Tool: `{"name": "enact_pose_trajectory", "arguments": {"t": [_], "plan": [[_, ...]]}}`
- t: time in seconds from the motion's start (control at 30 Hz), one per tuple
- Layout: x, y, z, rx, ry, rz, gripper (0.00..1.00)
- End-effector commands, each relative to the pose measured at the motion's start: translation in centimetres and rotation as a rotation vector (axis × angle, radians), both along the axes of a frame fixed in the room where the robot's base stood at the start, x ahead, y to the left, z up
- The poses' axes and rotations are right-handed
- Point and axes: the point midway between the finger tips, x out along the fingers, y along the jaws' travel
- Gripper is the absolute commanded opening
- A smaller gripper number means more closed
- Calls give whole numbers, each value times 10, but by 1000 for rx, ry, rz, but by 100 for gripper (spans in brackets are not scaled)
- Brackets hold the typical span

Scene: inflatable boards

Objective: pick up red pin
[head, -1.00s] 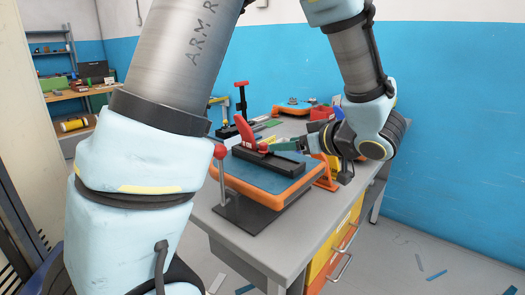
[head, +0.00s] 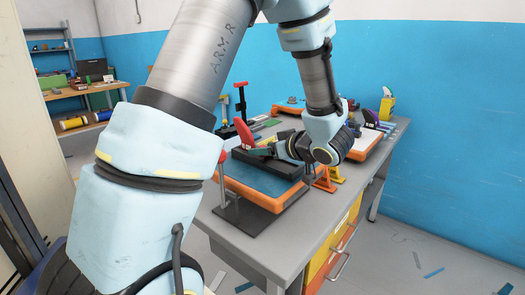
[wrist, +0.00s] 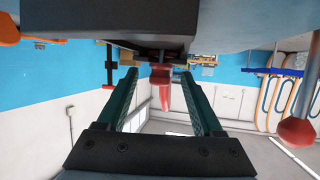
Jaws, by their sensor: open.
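The red pin (head: 244,134) is a fin-shaped red piece standing on a long black block (head: 266,163). The block lies on a blue board with an orange rim (head: 256,193). My gripper (head: 262,152) reaches in from the right at the pin's lower part, with green fingers. In the wrist view, which looks upside down, my gripper (wrist: 158,75) is open. The red pin (wrist: 163,92) shows in the gap between the two fingers, near the fingertips. I cannot tell whether either finger touches it.
A grey post with a red ball top (head: 222,157) stands at the board's near left, partly behind my arm; its ball (wrist: 297,131) is at right in the wrist view. Orange brackets (head: 326,180) stand right of the board. Another orange-rimmed board (head: 364,145) lies further right.

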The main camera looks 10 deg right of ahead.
Motion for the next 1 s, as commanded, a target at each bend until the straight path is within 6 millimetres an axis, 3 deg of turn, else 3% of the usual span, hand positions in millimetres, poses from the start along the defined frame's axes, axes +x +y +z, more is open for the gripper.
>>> {"name": "enact_pose_trajectory", "arguments": {"t": [0.07,0.63,1.0], "plan": [[0,0,0,0,0,0,64],[0,0,0,0,0,0,0],[0,0,0,0,0,0,0]]}}
